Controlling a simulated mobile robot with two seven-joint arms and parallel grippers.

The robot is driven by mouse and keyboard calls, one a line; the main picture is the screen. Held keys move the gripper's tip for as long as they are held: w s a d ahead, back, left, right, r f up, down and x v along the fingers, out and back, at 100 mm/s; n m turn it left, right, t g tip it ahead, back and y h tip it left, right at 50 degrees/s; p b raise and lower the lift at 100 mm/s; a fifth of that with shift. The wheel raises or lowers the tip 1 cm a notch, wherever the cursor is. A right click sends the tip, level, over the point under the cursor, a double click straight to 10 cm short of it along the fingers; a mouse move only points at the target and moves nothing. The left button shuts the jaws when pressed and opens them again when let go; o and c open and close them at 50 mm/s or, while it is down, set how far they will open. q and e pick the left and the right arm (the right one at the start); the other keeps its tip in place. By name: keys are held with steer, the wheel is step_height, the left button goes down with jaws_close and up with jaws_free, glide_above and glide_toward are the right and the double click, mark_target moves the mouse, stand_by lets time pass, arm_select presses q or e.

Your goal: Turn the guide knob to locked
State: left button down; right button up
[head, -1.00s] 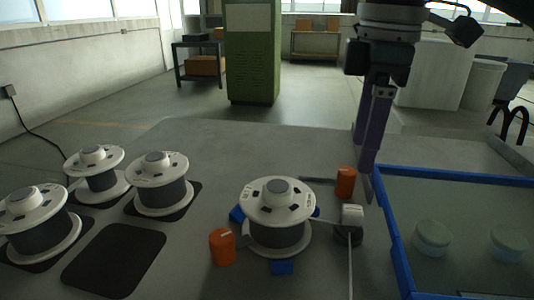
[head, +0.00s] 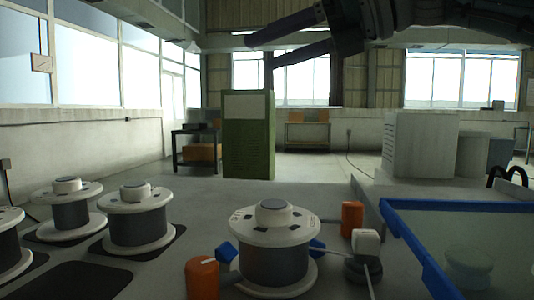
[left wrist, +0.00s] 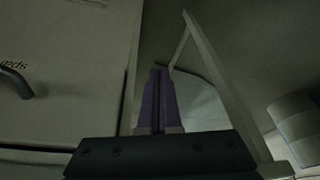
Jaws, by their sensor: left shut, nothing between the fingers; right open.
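Two orange knobs stand by the middle spool in the head view. The near-left orange knob (head: 203,279) has a pale mark on top; the other orange knob (head: 352,218) is behind to the right. A white block (head: 366,241) on a dark round base (head: 361,270) stands right of the spool, with a thin rod beside it. I cannot tell which part is the guide knob. My right gripper (head: 258,52) is open and empty, high above the bench, fingers pointing left. My left gripper (left wrist: 158,74) is shut and empty in the left wrist view, away from these parts.
The middle spool (head: 275,228) sits among blue blocks. Several spools, including one (head: 137,207), stand on dark mats at left. A blue-rimmed tank (head: 410,238) is at right. A green cabinet (head: 248,140) stands behind. The front-left mat (head: 85,283) is bare.

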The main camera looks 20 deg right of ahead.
steer(key=s+d+f+g+h+b, duration=0.25)
steer(key=d+f+h, duration=0.35)
steer(key=f, duration=0.5)
steer(key=g+h, duration=0.3)
steer(key=g, duration=0.1)
glide_toward(356, 204)
steer(key=f, duration=0.2)
steer(key=shift+t, duration=0.25)
steer(key=x, duration=0.3)
steer(key=b+x, duration=0.1)
steer(key=x, duration=0.2)
steer(key=b+x, duration=0.1)
steer(key=x, duration=0.2)
steer(key=shift+a+r, duration=0.1)
steer(key=shift+a, duration=0.15)
arm_select(q)
step_height(356, 204, down, 6)
steer(key=shift+r, duration=0.2)
arm_select(e)
steer(key=c, duration=1.1)
arm_select(q)
steer(key=shift+a, duration=0.1)
arm_select(e)
jaws_close()
